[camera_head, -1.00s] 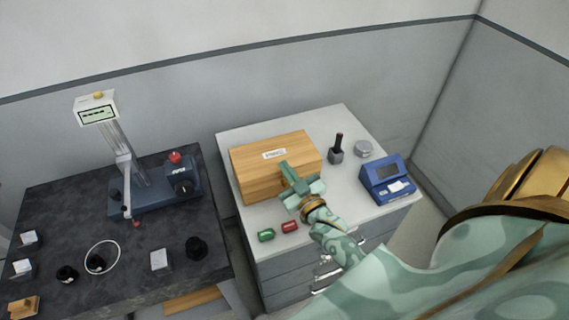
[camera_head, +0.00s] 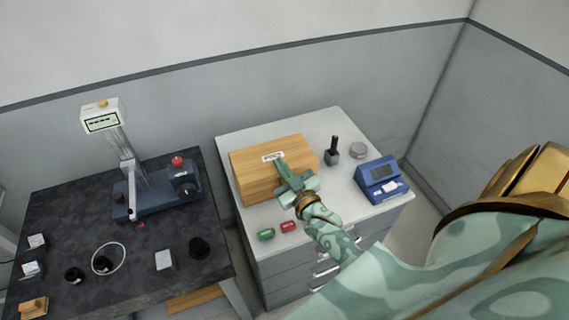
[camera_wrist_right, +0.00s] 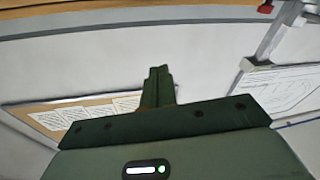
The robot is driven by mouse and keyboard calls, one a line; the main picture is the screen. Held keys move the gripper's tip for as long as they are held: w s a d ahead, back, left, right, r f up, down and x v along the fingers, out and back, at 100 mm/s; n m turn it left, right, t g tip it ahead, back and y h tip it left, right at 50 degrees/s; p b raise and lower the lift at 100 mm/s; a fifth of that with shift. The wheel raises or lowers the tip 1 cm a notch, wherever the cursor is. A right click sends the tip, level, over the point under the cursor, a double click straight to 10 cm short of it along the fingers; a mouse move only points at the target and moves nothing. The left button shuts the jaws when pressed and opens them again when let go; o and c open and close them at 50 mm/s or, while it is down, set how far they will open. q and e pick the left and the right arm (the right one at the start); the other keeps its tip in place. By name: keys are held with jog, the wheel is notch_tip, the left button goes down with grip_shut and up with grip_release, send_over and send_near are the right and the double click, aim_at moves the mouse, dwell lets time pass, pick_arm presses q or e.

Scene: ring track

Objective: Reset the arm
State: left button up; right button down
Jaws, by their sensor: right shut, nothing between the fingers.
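My right gripper (camera_head: 283,167) is shut and empty. In the head view it overlaps the front of a wooden box (camera_head: 250,181) with a white label, on the light cabinet; I cannot tell whether it touches the box. In the right wrist view its fingers (camera_wrist_right: 158,86) are together with nothing between them. My right arm comes in from the lower right. My left gripper is not in view.
A green piece (camera_head: 266,234) and a red piece (camera_head: 288,226) lie in front of the box. A blue device (camera_head: 378,180), a dark holder (camera_head: 331,157) and a round metal tin (camera_head: 358,150) stand right of it. A dark table (camera_head: 60,215) with a test stand is at left.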

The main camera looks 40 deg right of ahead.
jog(key=s+f+b, duration=0.3)
jog(key=s+f, duration=0.3)
jog(key=s, duration=0.2)
jog(key=shift+a, duration=0.3)
